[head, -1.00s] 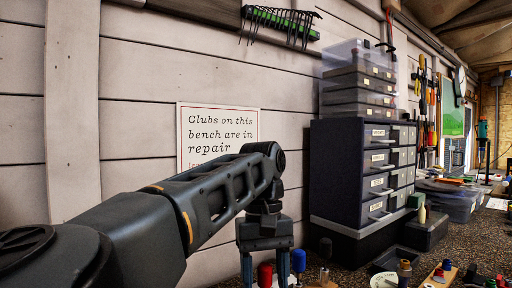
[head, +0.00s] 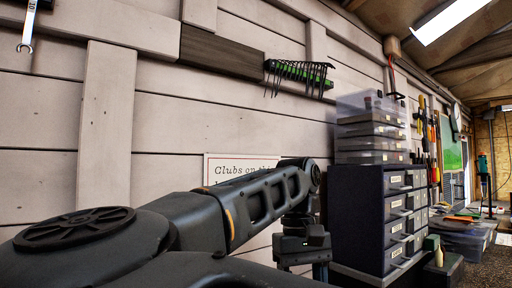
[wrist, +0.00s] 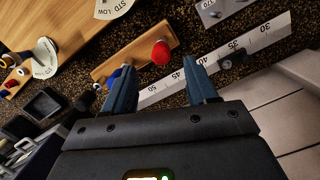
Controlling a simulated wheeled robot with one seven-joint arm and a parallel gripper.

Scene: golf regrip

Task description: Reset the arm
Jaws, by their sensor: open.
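My gripper (wrist: 162,88) is open in the wrist view, with two blue fingers apart and nothing between them. It points down over a dark speckled bench top (wrist: 185,98). A wooden strip (wrist: 108,68) with a red cap (wrist: 161,53) and a blue piece lies beyond the fingertips, partly hidden by the left finger. A white ruler (wrist: 245,42) runs behind the fingers. In the head view my arm reaches right along the wall, and my gripper (head: 303,250) hangs down at its end, its fingertips cut off by the lower edge.
A dark drawer cabinet (head: 360,205) with clear boxes (head: 370,130) on it stands just right of my gripper. A wall sign (head: 232,166) is partly hidden behind my arm. Black bins (wrist: 42,104) and a large wooden block (wrist: 35,22) show in the wrist view.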

